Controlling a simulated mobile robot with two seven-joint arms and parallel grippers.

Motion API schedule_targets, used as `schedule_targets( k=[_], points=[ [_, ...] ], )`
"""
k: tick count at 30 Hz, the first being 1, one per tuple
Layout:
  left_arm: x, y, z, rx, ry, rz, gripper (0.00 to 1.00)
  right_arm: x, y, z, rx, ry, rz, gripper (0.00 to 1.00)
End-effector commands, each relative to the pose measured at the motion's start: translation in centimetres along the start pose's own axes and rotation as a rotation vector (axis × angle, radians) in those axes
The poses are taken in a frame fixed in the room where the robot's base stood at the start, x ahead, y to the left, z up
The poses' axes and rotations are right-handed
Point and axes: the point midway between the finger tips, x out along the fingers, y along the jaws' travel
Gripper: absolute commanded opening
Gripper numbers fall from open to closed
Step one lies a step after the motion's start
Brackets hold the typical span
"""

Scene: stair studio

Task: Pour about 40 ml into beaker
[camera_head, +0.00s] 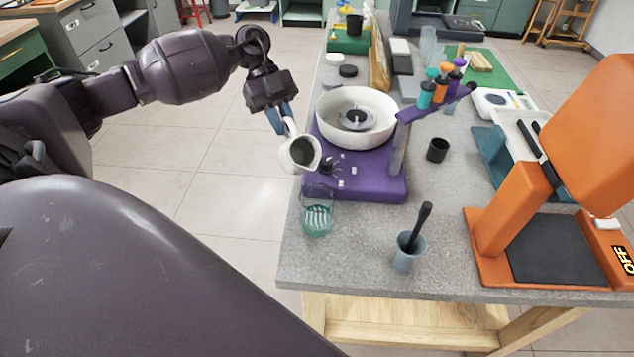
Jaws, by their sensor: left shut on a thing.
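My left gripper (276,116) is shut on a white pouring vessel (291,147). It holds the vessel by its upper side, left of the purple hotplate. The vessel is tilted, with its dark open mouth facing the camera and its spout toward the right. A clear glass beaker (317,215) stands upright on the grey table below and slightly right of the vessel. Some teal-green shows in its lower part; I cannot tell the level. No stream between vessel and beaker can be made out. My right gripper is not in view.
A purple hotplate (372,180) with a white bowl (373,137) stands just behind the beaker. A grey mortar-like cup with a dark pestle (408,252) is to the right. An orange press (495,215) fills the right side. The table's left edge is close to the beaker.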

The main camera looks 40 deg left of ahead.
Motion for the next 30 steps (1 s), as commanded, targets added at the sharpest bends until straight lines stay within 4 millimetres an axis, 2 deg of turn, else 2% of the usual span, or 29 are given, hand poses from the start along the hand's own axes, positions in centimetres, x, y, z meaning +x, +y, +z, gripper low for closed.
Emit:
schedule_targets(
  k=[23,30],
  points=[
    [-0.05,-0.02,-0.05,0.001,0.0,-0.001,0.0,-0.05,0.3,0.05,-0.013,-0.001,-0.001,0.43],
    [-0.05,-0.06,0.22,-0.002,0.051,-0.002,0.0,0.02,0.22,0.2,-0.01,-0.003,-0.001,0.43]
  ],
)
